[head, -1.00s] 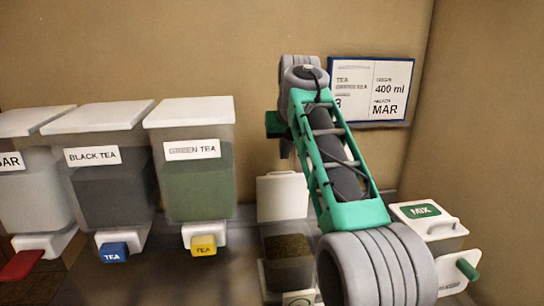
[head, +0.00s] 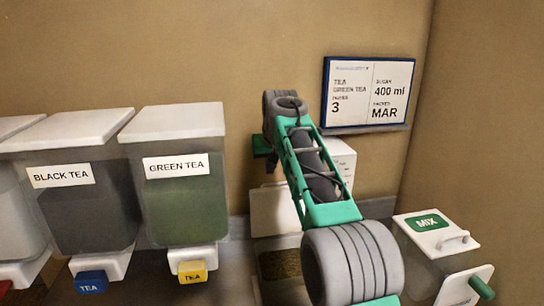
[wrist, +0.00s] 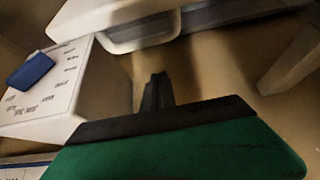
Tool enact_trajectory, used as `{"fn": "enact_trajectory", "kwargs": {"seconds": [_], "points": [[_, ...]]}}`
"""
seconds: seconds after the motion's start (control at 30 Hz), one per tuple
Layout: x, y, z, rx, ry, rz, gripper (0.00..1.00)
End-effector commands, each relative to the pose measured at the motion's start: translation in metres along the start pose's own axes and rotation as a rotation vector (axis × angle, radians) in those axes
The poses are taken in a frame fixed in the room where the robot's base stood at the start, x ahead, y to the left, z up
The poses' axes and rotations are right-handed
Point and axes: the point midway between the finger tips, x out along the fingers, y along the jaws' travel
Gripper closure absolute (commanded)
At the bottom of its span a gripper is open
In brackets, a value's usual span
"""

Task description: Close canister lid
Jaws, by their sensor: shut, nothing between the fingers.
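The canister (head: 280,264) stands behind my arm in the head view, with dark contents showing through its clear body. Its white lid (head: 272,212) stands raised at the back, partly covered by my arm. My gripper shows only as a green part (head: 262,145) above and behind the lid in the head view. In the wrist view its dark fingertips (wrist: 157,92) are shut and empty. A blurred white piece with a loop (wrist: 140,32) lies beyond the fingertips; I cannot tell whether it is the canister lid.
Dispensers labelled BLACK TEA (head: 85,205) and GREEN TEA (head: 185,205) stand at left. A MIX box (head: 437,235) with a green knob stands at right. A white printed box (head: 342,158) is behind my arm; a white printed box with a blue part (wrist: 50,90) shows in the wrist view.

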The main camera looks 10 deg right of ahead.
Motion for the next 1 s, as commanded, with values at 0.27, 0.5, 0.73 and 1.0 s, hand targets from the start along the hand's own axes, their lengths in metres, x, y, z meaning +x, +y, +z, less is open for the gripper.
{"fn": "enact_trajectory", "kwargs": {"seconds": [0.27, 0.5, 0.73, 1.0], "points": [[-0.011, 0.002, 0.033, 0.002, 0.000, 0.001, 1.00], [-0.012, 0.002, 0.038, 0.002, 0.000, 0.001, 1.00], [-0.012, 0.001, 0.038, 0.003, 0.001, 0.002, 1.00], [-0.011, 0.003, 0.040, 0.004, 0.049, 0.001, 1.00]]}}
